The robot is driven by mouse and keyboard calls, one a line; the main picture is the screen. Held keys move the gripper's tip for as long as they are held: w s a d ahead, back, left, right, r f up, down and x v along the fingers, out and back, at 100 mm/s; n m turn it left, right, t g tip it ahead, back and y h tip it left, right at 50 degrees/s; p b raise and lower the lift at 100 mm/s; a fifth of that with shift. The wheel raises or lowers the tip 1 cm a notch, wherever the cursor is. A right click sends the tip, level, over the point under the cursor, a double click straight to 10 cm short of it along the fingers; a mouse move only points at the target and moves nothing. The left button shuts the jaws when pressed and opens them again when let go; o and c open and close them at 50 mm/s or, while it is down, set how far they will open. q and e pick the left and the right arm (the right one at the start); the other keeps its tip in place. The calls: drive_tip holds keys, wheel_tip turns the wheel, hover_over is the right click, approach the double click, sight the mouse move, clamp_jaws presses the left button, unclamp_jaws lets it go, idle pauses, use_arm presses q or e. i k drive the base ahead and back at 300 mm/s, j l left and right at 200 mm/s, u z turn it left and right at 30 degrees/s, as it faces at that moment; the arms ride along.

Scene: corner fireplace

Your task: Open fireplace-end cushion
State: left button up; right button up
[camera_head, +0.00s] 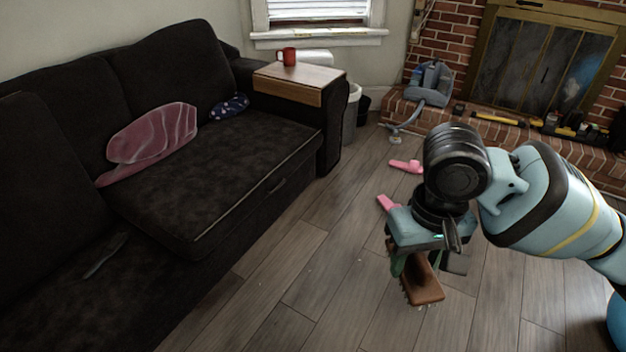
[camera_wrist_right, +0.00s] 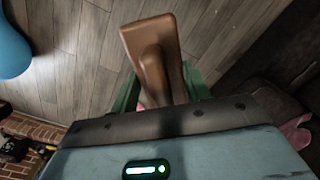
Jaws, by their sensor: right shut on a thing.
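The sofa's fireplace-end seat cushion (camera_head: 215,165) is dark and lies flat in the head view. A small handle or strap (camera_head: 278,185) shows near its front edge. My right gripper (camera_head: 408,265) is over the floor to the right of the sofa, apart from the cushion. It is shut on a brown brush (camera_head: 426,289) with bristles along its edge. In the right wrist view the brush (camera_wrist_right: 150,40) sticks out from between the green fingers (camera_wrist_right: 160,92). My left gripper is not in view.
A pink pillow (camera_head: 152,135) and a blue patterned one (camera_head: 229,107) rest on the sofa. A red mug (camera_head: 287,56) stands on the wooden armrest tray (camera_head: 300,80). Pink objects (camera_head: 405,166) lie on the floor. A grey vacuum-like item (camera_head: 430,85) is by the brick hearth.

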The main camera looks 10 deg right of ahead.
sight(189, 201)
drive_tip(key=i+j+u, duration=0.15)
drive_tip(key=i, duration=0.25)
drive_tip(key=i+j+u, duration=0.1)
drive_tip(key=i, duration=0.3)
drive_tip(key=i+j+u, duration=0.15)
drive_tip(key=i, duration=0.3)
drive_tip(key=j, duration=0.1)
